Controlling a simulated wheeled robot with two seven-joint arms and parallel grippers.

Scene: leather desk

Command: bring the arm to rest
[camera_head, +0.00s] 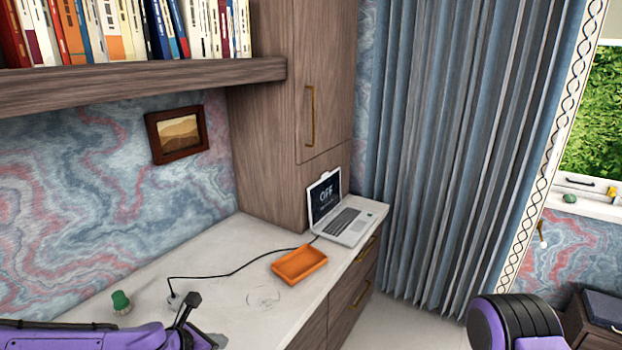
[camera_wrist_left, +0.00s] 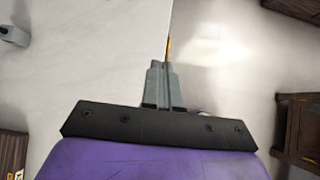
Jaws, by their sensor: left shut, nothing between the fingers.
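My left arm comes in from the lower left in the head view, purple and low over the near part of the desk (camera_head: 228,262). Its gripper (camera_head: 188,310) shows as a dark shape at the bottom edge. In the left wrist view my left gripper (camera_wrist_left: 164,66) is shut, with its grey fingers together and nothing between them. My right gripper is not in view; a purple and black part of my body shows at the bottom right of the head view.
An orange tray (camera_head: 299,264) and an open laptop (camera_head: 341,210) stand on the desk's far right. A green object (camera_head: 121,302) and a cable lie near my left arm. A bookshelf (camera_head: 150,78) hangs above. Curtains (camera_head: 460,140) hang to the right.

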